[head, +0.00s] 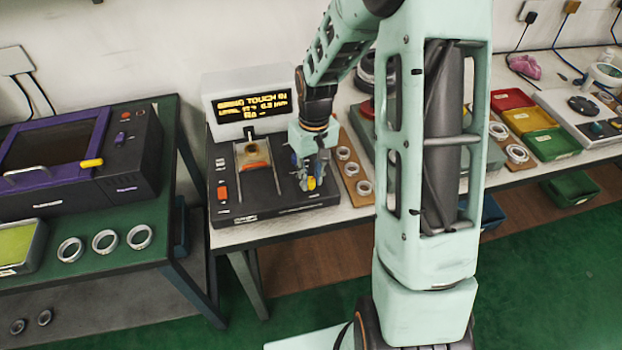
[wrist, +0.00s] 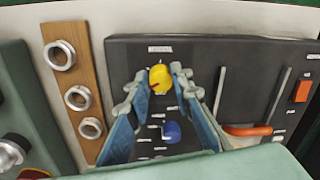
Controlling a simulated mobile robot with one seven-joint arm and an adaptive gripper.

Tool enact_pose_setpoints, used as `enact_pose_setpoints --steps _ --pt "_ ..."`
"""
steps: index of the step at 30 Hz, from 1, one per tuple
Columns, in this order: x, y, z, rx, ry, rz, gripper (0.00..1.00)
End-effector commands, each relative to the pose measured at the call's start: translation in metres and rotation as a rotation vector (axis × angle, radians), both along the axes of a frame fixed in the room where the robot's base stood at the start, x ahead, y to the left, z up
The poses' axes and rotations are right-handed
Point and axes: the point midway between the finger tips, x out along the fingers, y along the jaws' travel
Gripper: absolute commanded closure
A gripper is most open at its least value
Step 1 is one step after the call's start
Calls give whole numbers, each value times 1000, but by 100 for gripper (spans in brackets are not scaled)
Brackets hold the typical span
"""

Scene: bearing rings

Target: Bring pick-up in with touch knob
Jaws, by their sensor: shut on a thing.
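The dark tester unit (head: 275,208) stands on the bench with a lit display (head: 250,100) behind it; its text is partly legible and includes "TOUCH IN". My gripper (head: 309,184) is over the right part of the unit, pointing down. In the wrist view its fingers are shut on a yellow knob (wrist: 160,79), with a dark red mark on it. A blue knob (wrist: 172,131) is between the fingers, closer to the palm. A railed slot with an orange-red curved part (wrist: 248,131) is beside the gripper; in the head view it shows as an orange piece (head: 257,165). I cannot tell which part is the pick-up.
A wooden strip with several rings (wrist: 65,55) lies beside the unit. An orange-red switch (wrist: 303,91) is at the unit's other side. Red, yellow and green bins (head: 529,119) stand to the right. A purple-fronted machine (head: 80,155) and loose rings (head: 105,241) are on the left table.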

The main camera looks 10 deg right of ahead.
Motion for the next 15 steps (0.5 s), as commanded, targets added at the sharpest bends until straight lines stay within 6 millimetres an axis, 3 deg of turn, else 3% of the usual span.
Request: enact_pose_setpoints --steps 15 --pt "0 0 1 0 -1 -113 100"
